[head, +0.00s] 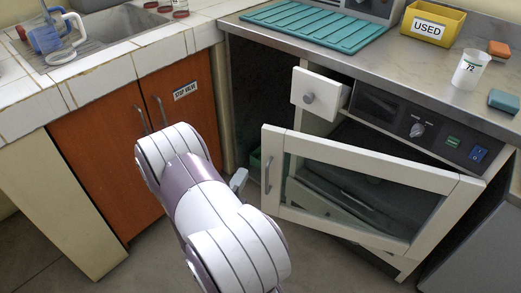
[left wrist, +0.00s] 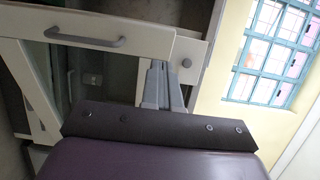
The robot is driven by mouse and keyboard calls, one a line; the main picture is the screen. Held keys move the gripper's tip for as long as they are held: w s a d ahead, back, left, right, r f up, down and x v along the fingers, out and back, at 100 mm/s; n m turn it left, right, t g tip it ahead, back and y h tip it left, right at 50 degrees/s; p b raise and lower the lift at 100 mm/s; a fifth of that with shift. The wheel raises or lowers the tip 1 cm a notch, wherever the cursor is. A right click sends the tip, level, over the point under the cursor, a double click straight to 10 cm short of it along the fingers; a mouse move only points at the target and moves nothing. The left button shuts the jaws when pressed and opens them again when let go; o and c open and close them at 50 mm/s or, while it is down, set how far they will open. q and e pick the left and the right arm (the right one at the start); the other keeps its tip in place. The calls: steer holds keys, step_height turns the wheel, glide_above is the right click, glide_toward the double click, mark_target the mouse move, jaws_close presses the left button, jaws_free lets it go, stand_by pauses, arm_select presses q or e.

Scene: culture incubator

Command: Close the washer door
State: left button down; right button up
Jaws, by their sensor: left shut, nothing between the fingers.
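The washer door (head: 372,146) is a white frame around a dark glass pane, standing ajar in front of the washer body in the head view. Its grey bar handle (head: 267,174) is on its left, free edge. My left gripper (head: 239,181) is just left of that edge, and its fingers are shut and empty. In the left wrist view the closed fingers (left wrist: 160,75) point up beside the end of the door frame (left wrist: 150,38), with the handle (left wrist: 85,40) to their left. I cannot tell whether they touch the door. My right gripper is out of view.
A small white drawer (head: 315,95) with a knob sticks out above the door's left end. The washer's control panel (head: 430,130) is above the door. Orange cabinet doors (head: 95,155) stand left of my arm. The counter holds a yellow bin (head: 432,22) and a cup (head: 470,70).

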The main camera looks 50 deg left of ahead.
mark_target(265, 137)
arm_select(q)
steer(key=b+x, duration=0.3)
steer(key=x, duration=1.1)
steer(key=shift+d, duration=0.1)
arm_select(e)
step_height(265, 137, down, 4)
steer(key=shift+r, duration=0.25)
